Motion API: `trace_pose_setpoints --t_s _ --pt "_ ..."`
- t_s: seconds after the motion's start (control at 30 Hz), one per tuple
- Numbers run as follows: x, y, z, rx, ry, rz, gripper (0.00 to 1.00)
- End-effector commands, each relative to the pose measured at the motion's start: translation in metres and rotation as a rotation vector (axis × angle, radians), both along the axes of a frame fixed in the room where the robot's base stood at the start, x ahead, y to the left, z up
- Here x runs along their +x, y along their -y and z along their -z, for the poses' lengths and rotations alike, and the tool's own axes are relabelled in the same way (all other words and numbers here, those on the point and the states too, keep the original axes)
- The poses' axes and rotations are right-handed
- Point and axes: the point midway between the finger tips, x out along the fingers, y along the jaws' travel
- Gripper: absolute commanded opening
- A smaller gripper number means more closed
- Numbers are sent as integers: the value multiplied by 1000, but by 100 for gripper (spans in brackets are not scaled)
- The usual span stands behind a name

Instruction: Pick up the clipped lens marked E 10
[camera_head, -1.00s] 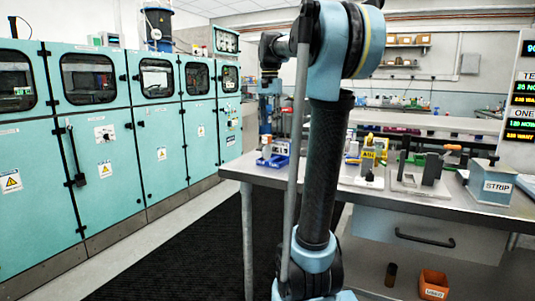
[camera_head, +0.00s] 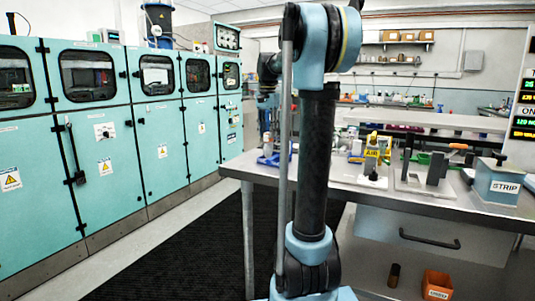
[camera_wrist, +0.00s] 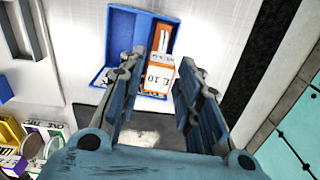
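In the wrist view, a white piece marked E 10 (camera_wrist: 157,79) lies in an open blue case (camera_wrist: 124,27), beside an orange-and-white card (camera_wrist: 171,45). My gripper (camera_wrist: 162,60) is open, with its two fingers apart on either side of the E 10 piece. No contact with it can be made out, and I cannot tell how far above it the fingers are. In the head view, the blue case (camera_head: 268,160) is small at the left end of the bench. My gripper there is mostly hidden behind my own arm.
The metal bench (camera_head: 335,188) carries a yellow AIR-marked stand (camera_head: 371,160), a clamp fixture (camera_head: 432,172) and a STRIP box (camera_head: 497,182) to the right. Coloured containers (camera_wrist: 36,145) stand at lower left in the wrist view. Teal cabinets (camera_head: 105,155) line the left wall.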

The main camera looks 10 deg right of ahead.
Motion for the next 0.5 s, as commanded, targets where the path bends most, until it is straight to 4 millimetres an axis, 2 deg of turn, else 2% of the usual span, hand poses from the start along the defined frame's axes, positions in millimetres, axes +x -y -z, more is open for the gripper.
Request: trace_pose_setpoints --t_s 0.1,0.37,0.5 --pt "0 0 14 0 0 0 32" --pt "1 1 29 0 0 0 32" --pt "4 4 48 0 0 0 32"
